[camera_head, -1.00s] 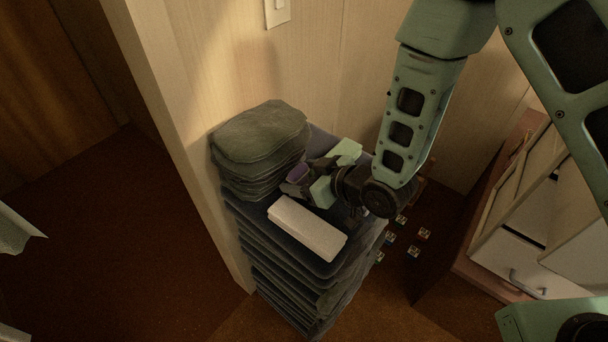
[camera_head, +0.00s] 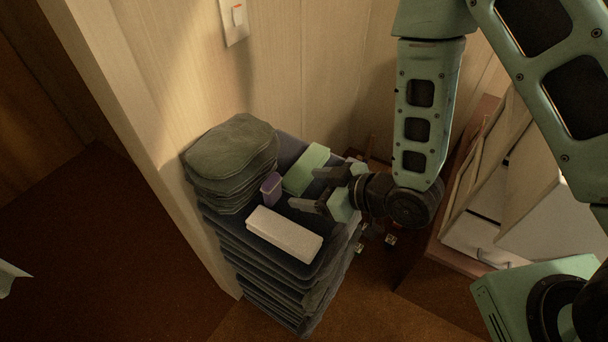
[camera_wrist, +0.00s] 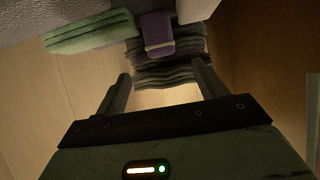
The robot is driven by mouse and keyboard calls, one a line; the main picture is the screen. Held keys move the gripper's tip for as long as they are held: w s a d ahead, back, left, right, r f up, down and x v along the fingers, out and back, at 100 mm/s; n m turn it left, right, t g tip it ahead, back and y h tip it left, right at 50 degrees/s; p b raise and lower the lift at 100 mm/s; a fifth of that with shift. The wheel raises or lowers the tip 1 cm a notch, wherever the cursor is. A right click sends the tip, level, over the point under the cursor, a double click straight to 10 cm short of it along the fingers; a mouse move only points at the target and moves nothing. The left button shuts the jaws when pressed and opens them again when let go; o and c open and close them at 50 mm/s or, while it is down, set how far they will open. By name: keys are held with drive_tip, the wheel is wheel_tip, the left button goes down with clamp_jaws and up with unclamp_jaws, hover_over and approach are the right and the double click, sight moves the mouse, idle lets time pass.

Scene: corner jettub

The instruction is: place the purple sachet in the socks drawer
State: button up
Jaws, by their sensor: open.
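The purple sachet (camera_head: 271,188) stands upright on the dark stack, between the folded grey-green cloths and the white box. In the wrist view the sachet (camera_wrist: 158,35) shows beyond the fingertips, roughly midway between them. My gripper (camera_head: 311,189) is open and empty, to the right of the sachet and apart from it. Its two fingers (camera_wrist: 162,80) are spread wide in the wrist view. A white drawer unit (camera_head: 478,238) with a dark handle is at the right; I cannot tell whether it is the socks drawer.
A white box (camera_head: 284,234) lies in front of the sachet and a green block (camera_head: 307,168) behind it. Folded cloths (camera_head: 232,150) are piled at the left. A wall with a switch (camera_head: 236,17) is close behind. Small items lie on the floor right of the stack.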

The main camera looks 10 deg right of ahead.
drive_tip(key=shift+p+v, duration=0.75)
drive_tip(key=shift+p, duration=0.35)
wheel_tip(320, 180, up, 9)
drive_tip(key=s+d+m+g+h, duration=0.1)
drive_tip(key=s+g+h, duration=0.2)
drive_tip(key=h, duration=0.2)
drive_tip(key=shift+d+g, duration=0.2)
drive_tip(key=shift+g, duration=0.1)
drive_tip(key=shift+o, duration=0.4)
drive_tip(key=s+d+r+m+g+h, duration=0.1)
drive_tip(key=s+d+r+g+h, duration=0.3)
drive_tip(key=s+r, duration=0.6)
drive_tip(key=s+d, duration=0.1)
drive_tip(key=s, duration=0.2)
drive_tip(key=shift+m, duration=0.3)
drive_tip(key=shift+w, duration=0.1)
